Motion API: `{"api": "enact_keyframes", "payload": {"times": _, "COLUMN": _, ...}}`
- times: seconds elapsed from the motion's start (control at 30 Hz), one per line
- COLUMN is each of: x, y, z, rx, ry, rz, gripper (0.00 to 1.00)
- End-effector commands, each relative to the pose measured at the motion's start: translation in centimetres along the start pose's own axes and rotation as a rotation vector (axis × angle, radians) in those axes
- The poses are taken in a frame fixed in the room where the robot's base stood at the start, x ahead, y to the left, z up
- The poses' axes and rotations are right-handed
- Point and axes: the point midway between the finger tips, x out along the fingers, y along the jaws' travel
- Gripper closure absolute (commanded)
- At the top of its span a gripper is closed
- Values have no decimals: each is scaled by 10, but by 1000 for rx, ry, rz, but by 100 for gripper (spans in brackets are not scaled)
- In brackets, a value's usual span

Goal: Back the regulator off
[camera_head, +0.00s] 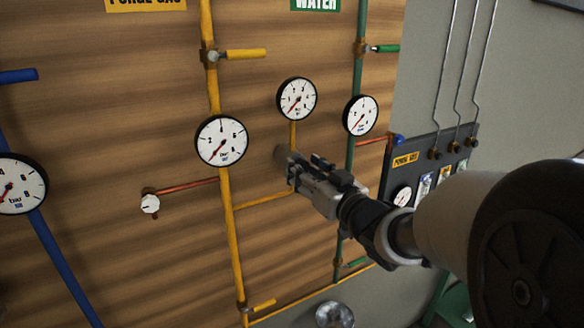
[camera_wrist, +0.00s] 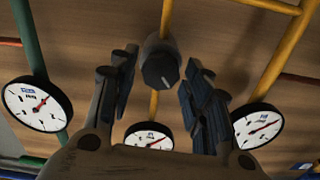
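The regulator is a dark grey round knob (camera_wrist: 160,68) with a pale index mark, on a thin yellow pipe. In the head view, the grey knob (camera_head: 283,157) shows partly, just past my gripper's tips. My gripper (camera_head: 303,168) faces it from the right. In the wrist view, my gripper (camera_wrist: 157,85) is open, with one finger on each side of the knob and a visible gap on both sides. I cannot tell how deep the fingers reach along it. The regulator's gauge (camera_head: 297,98) is above it, its red needle pointing to the lower left.
A larger gauge (camera_head: 221,141) on the yellow pipe is at left, and another gauge (camera_head: 360,115) on the green pipe is at right. A yellow valve handle (camera_head: 245,54) and a small white knob (camera_head: 150,204) also stick out from the wooden panel. A dark side panel (camera_head: 427,160) stands at right.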

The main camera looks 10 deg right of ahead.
Motion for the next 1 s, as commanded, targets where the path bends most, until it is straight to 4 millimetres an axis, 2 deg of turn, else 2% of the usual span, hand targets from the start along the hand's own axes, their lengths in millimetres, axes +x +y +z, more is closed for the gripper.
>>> {"api": "enact_keyframes", "payload": {"times": 0.07, "x": 0, "y": 0, "z": 0, "rx": 0, "ry": 0, "rz": 0, "gripper": 64}}
{"api": "enact_keyframes", "payload": {"times": 0.47, "x": 0, "y": 0, "z": 0, "rx": 0, "ry": 0, "rz": 0, "gripper": 90}}
{"api": "enact_keyframes", "payload": {"times": 0.77, "x": 0, "y": 0, "z": 1, "rx": -36, "ry": 2, "rz": 0, "gripper": 90}}
{"api": "enact_keyframes", "payload": {"times": 1.0, "x": 0, "y": 0, "z": 3, "rx": -174, "ry": 4, "rz": 0, "gripper": 90}}
